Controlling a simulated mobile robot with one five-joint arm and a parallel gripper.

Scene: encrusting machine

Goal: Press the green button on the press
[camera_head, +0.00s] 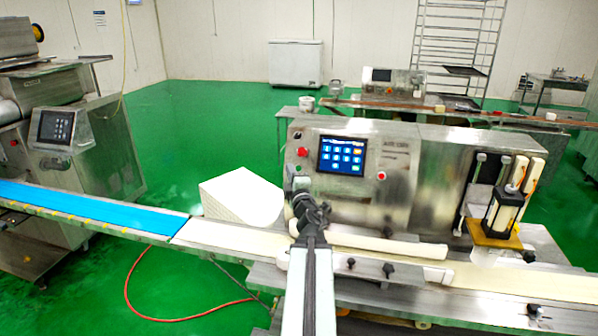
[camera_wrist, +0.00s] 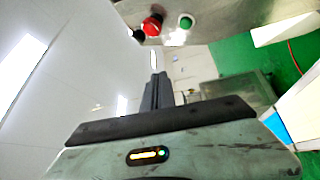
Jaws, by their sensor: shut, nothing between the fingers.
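The press is a steel machine (camera_head: 345,200) with a blue touch screen in the middle of the head view. On its left front, a red button (camera_head: 301,151) sits below a black knob. The green button (camera_wrist: 186,22) shows near the top of the wrist view, beside the red button (camera_wrist: 151,25). My gripper (camera_head: 301,187) is shut and empty, close in front of that panel. In the wrist view its fingertips (camera_wrist: 158,75) appear apart from the green button.
A conveyor belt (camera_head: 225,236) runs across below the press, between my arm and the panel. A white block (camera_head: 240,195) stands left of the press. A touch screen (camera_head: 342,155) and a small red button (camera_head: 382,176) lie right of my gripper.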

